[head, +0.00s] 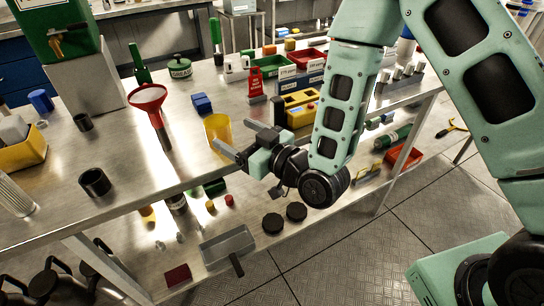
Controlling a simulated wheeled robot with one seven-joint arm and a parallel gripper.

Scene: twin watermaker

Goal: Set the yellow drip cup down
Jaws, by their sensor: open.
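The yellow drip cup (216,128) stands upright on the metal bench top (130,160), close to its front edge. My gripper (231,133) is open, with its two fingers spread and pointing left at the cup from its right side. The near finger crosses in front of the cup's lower part. The far finger's tip is right of the cup. I cannot tell whether either finger touches the cup. The cup's base is partly hidden by the near finger.
A black ring (95,182) is at front left. Bare bench lies between funnel and ring.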

